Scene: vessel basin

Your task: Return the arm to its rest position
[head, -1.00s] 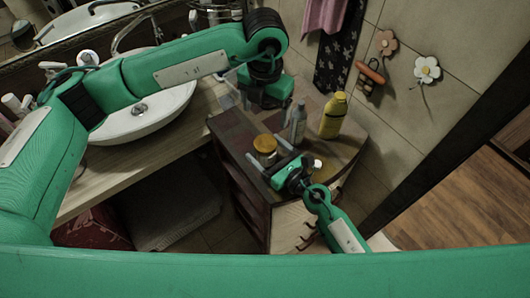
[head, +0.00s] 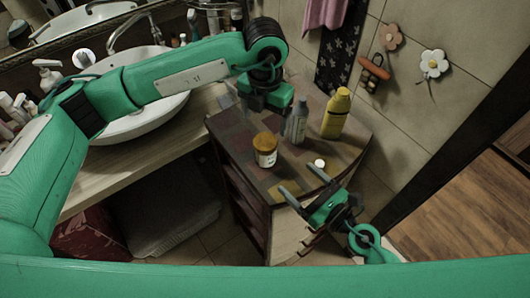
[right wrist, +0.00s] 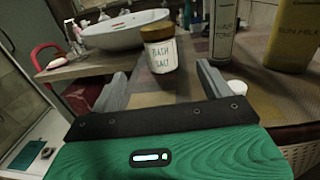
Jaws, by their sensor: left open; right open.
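My right gripper (head: 299,179) is open and empty at the front edge of the small wooden cabinet (head: 232,140) in the head view. Its two fingers also show in the right wrist view (right wrist: 160,85), with the bath salt jar (right wrist: 159,52) standing beyond them, apart from them. In the head view this jar (head: 265,151), with an orange-brown lid, stands upright on the cabinet top. My left gripper (head: 246,92) hangs over the cabinet's back left part. It is open, and its fingers are partly hidden by the arm.
A grey bottle (head: 299,122) and a yellow bottle (head: 336,114) stand behind the jar. A small white round item (head: 319,163) lies near the cabinet's front edge. A white basin (head: 140,118) is on the left counter. The tiled wall (head: 425,105) is to the right.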

